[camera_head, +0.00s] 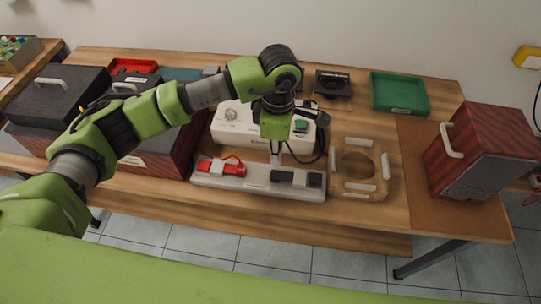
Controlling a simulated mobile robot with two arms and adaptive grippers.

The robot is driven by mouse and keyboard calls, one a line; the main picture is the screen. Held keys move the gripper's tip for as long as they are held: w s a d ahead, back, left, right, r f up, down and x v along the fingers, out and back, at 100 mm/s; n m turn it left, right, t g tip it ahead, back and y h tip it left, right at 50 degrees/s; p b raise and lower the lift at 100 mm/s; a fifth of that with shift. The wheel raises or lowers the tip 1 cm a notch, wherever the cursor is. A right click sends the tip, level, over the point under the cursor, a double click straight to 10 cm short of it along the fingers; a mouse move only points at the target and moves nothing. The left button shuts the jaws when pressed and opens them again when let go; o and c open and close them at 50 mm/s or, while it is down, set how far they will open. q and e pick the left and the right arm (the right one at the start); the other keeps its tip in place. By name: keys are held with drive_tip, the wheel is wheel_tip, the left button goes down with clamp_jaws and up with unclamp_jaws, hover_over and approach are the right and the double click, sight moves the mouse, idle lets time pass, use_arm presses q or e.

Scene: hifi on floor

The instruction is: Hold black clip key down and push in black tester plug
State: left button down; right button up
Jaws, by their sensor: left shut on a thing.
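A pale grey terminal strip (258,187) lies near the table's front edge. Its left half carries red clip parts (234,169) with a red lead. Its right half carries a black clip (282,177), a pale part and another black block (315,181). My left gripper (277,154) points down just behind the black clip. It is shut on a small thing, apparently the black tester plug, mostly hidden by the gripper. A black cable curves beside it. Contact with the clip cannot be made out. My right gripper is not in view.
A white tester box (234,128) with a green button stands behind the strip. A wooden frame (340,184) lies to its right. Dark cases (60,92) stand left, a green tray (398,108) at the back, a red-brown box (486,145) at right.

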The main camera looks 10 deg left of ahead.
use_arm(q)
drive_tip(key=shift+f, duration=2.2)
